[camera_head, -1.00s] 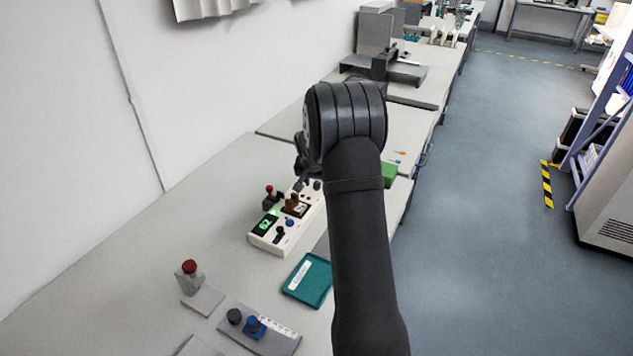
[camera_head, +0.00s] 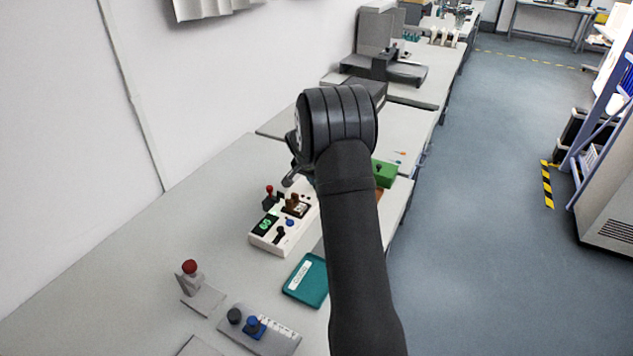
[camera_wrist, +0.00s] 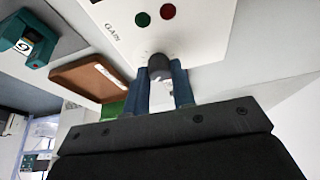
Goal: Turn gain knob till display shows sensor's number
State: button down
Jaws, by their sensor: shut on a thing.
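The white control box (camera_head: 280,232) stands on the bench in the head view. Its display (camera_head: 264,223) is lit with green digits, too small to read surely. In the wrist view the box's white panel (camera_wrist: 195,35) bears the word GAIN beside a dark round knob (camera_wrist: 158,64). My gripper (camera_wrist: 160,78) has its two blue fingers on either side of this knob and is shut on it. In the head view my arm hides most of the gripper. A teal device (camera_wrist: 22,42) with a numeral on a white label shows at the left of the wrist view.
A brown tray (camera_wrist: 85,82) lies near the box in the wrist view. The panel also has a green button (camera_wrist: 142,19) and a red button (camera_wrist: 168,11). A teal tray (camera_head: 307,280), a red-knobbed stand (camera_head: 190,272) and a grey knob block (camera_head: 262,335) lie nearer on the bench.

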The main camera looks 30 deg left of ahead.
jog(key=shift+a+m+h, duration=0.1)
jog(key=shift+m+h, duration=0.3)
jog(key=shift+m, duration=0.8)
jog(key=c, duration=1.2)
grip_release()
jog(key=v, duration=1.7)
jog(key=shift+r, duration=0.2)
jog(key=shift+f, duration=0.15)
jog(key=x, duration=1.7)
jog(key=shift+f, duration=0.1)
